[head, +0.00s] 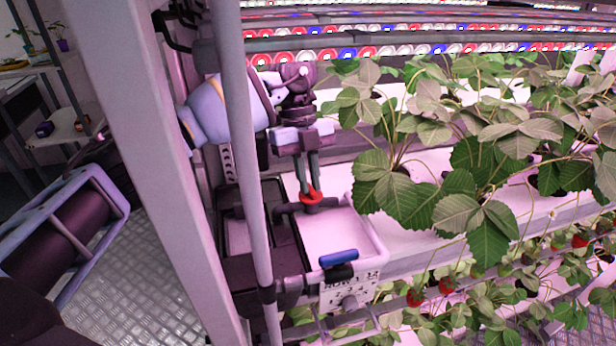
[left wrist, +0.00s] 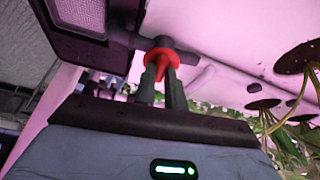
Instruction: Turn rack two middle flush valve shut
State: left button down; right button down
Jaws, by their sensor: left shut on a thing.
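The flush valve has a red handle (head: 311,195) on a dark pipe fitting (head: 322,204) at the near end of a white growing tray. My left gripper (head: 309,188) comes down from above, and its two fingers are closed on the red handle. In the left wrist view the red handle (left wrist: 161,62) sits between the fingertips (left wrist: 162,76), with the dark pipe behind it. The fingers hide part of the handle, so its exact angle is hard to tell. My right gripper does not show.
A blue-handled part (head: 338,258) sits on the tray's front end. Strawberry plants (head: 430,150) fill the tray to the right, with red berries (head: 415,297) on the level below. A grey upright post (head: 240,150) stands in front of my left arm.

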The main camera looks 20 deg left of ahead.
pick_arm(q)
jog(key=shift+m, duration=0.8)
jog(key=shift+y, duration=0.3)
jog(key=c, duration=1.5)
grip_release()
jog(key=shift+o, duration=0.2)
